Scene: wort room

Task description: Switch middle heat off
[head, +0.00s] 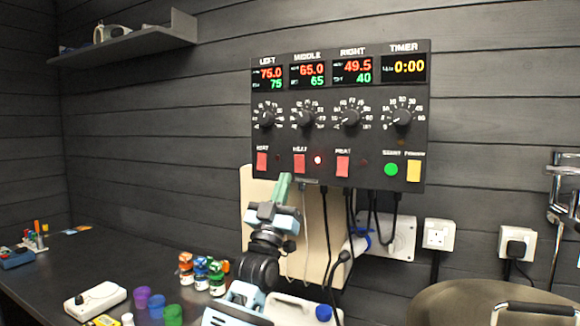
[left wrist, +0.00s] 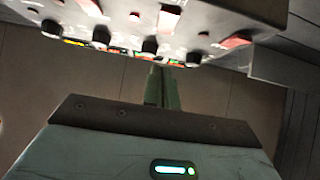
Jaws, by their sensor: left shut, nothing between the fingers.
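The dark control panel (head: 340,135) hangs on the wall with LEFT, MIDDLE, RIGHT and TIMER displays above a row of knobs. The middle heat switch (head: 299,163) is a red rocker; the lamp (head: 318,160) to its right is lit. The middle display (head: 307,75) reads 65.0 over 65. My left gripper (head: 284,184) is shut and empty, with its green fingertips just below the panel's lower edge, below and left of the middle switch. In the left wrist view its closed fingers (left wrist: 161,84) point toward the panel's underside. My right gripper is not in view.
The left heat switch (head: 262,161) and right heat switch (head: 343,166) flank the middle one; their lamps look dark. Cables hang below the panel. Small jars (head: 201,272), a white jug (head: 290,308) and a metal vessel (head: 480,303) stand below. A wall shelf (head: 125,45) is upper left.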

